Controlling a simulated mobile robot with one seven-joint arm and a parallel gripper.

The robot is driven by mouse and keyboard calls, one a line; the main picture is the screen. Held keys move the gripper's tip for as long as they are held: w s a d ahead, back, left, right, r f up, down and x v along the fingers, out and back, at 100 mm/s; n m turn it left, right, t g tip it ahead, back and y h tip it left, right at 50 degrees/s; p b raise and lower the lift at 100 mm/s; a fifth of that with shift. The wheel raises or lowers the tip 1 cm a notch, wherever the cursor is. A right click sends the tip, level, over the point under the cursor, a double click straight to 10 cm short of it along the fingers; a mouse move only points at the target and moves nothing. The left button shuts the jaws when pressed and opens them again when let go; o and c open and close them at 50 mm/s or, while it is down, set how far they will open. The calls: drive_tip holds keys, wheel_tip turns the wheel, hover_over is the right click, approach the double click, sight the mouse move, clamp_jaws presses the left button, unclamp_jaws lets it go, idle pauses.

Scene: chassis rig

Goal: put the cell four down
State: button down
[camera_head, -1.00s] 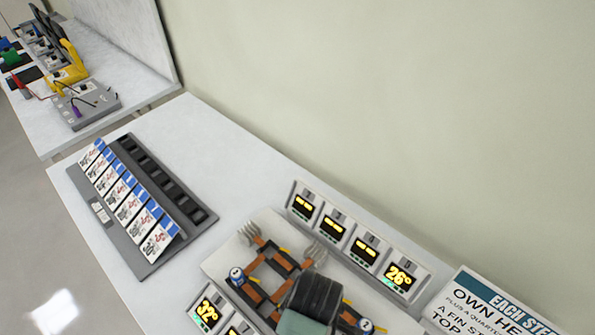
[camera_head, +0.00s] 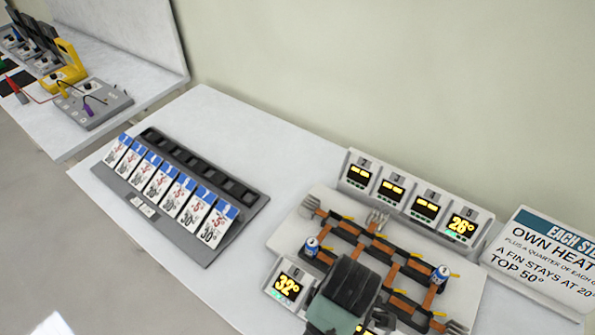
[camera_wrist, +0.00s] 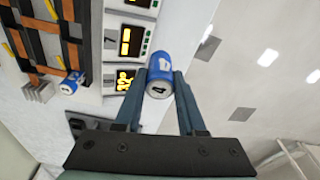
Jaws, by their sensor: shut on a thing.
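In the wrist view, my gripper (camera_wrist: 160,80) is shut on a blue and white can-like cell (camera_wrist: 158,74) marked 4, which sits between the two fingertips. In the head view, my dark gripper and wrist (camera_head: 345,290) are over the front part of the chassis rig (camera_head: 318,210) and hide that part. The held cell is not visible there. The rig has orange and black bars with fork-like fins. One blue cell (camera_head: 311,247) stands at its left and another (camera_head: 440,275) at its right. In the wrist view, a blue cell (camera_wrist: 68,87) shows at the rig.
Several display boxes stand along the rig; one at the back right (camera_head: 462,226) reads 26° and one at the front left (camera_head: 288,286) reads 32°. A rule sign (camera_head: 545,255) stands at right. A grey rack (camera_head: 205,255) of price-like cards is at left. White table between is clear.

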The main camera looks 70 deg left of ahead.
drive_tip(key=f, duration=0.5)
drive_tip(key=shift+w+d+f+p, duration=0.15)
drive_tip(key=shift+w+p, duration=0.05)
drive_tip(key=shift+p, duration=0.1)
drive_tip(key=shift+f, duration=2.25)
drive_tip(key=shift+f, duration=0.55)
drive_tip(key=c, duration=0.5)
unclamp_jaws()
drive_tip(key=shift+s, duration=0.1)
